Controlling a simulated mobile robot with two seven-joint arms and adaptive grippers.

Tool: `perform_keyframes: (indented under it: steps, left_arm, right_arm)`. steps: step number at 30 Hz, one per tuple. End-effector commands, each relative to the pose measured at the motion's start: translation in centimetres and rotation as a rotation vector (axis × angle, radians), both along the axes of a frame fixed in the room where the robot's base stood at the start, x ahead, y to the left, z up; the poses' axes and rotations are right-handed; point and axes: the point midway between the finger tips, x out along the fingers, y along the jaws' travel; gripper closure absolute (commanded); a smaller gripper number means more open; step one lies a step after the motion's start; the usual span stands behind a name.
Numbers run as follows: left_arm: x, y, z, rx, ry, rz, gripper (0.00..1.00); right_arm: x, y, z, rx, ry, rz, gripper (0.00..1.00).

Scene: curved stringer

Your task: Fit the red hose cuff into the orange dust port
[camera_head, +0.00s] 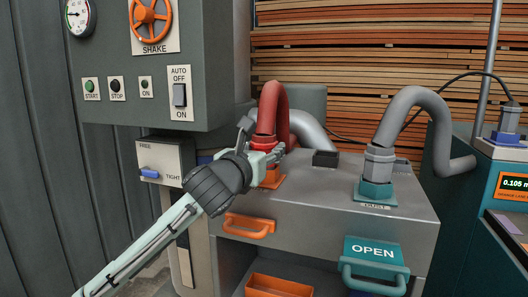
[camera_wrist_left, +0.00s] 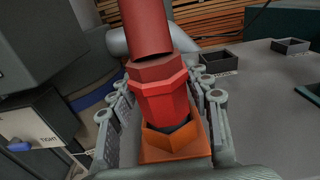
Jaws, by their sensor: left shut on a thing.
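The red hose cuff (camera_wrist_left: 160,98) is the faceted end of the red hose (camera_head: 273,100). My left gripper (camera_head: 264,150) is shut on the cuff, with a finger on either side of it in the left wrist view. The cuff's lower end is at the mouth of the orange dust port (camera_wrist_left: 172,148), and a dark ring shows between them. The cuff looks slightly tilted there; I cannot tell how deep it sits. In the head view the orange port (camera_head: 270,180) is partly hidden by my gripper. My right gripper is not in view.
A grey hose (camera_head: 410,98) ends in a teal port (camera_head: 376,190) to the right on the same grey cabinet top (camera_head: 325,182). A black square socket (camera_head: 325,158) stands between the ports. A control box (camera_head: 160,75) overhangs at the upper left.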

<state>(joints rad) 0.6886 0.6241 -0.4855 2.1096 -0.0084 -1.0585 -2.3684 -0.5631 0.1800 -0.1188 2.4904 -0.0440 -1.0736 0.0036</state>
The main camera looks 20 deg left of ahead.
Motion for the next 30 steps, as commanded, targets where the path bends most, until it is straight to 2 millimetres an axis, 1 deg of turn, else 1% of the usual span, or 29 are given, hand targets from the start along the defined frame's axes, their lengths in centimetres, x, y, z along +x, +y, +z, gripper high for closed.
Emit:
perform_keyframes:
  steps: [7,11,12,16,24,27,30]
  left_arm:
    - [0.0,0.0,0.1,0.0,-0.003,0.0,0.85]
    - [0.0,0.0,-0.3,0.001,-0.001,0.001,0.85]
    - [0.0,0.0,-0.3,0.0,-0.001,0.001,0.46]
    - [0.0,0.0,-0.3,0.0,-0.001,0.001,0.31]
    - [0.0,0.0,-0.2,0.0,-0.001,0.0,0.31]
    - [-0.1,0.0,0.2,-0.002,-0.002,0.0,0.31]
    - [-1.3,0.1,0.1,0.002,-0.001,0.0,0.31]
  right_arm:
    - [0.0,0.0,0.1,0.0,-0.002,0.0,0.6]
    - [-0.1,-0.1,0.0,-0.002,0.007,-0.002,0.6]
    - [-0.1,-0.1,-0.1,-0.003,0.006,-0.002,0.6]
    - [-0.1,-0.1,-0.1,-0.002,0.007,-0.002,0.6]
    - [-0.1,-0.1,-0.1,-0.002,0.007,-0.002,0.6]
    - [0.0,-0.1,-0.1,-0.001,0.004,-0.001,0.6]
    - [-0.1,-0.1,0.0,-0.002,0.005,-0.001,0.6]
